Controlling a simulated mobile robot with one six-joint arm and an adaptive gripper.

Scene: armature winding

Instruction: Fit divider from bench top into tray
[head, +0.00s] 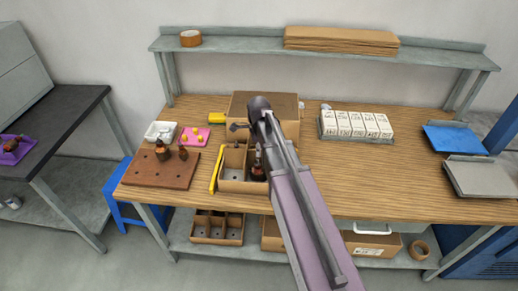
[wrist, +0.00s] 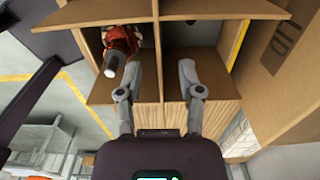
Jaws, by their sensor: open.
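The cardboard tray (head: 233,187) stands on the bench top near its front edge, left of my arm. In the wrist view the tray (wrist: 110,10) shows from close up, with an upright cardboard wall (wrist: 158,45) between two cells. This wall may be the divider; I cannot tell whether it is loose. My gripper (wrist: 160,72) is open, with one finger on either side of this wall. Any contact is unclear. A dark and copper armature (wrist: 121,45) stands in the cell beside the left finger; it also shows in the head view (head: 257,172). My arm hides part of the tray.
A brown cardboard box (head: 285,104) stands just behind the tray. A brown board (head: 145,172) with armatures lies at left, near a white dish (head: 160,131) and pink mat (head: 203,136). White boxes (head: 355,122) stand at right. Bare bench top lies right of my arm.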

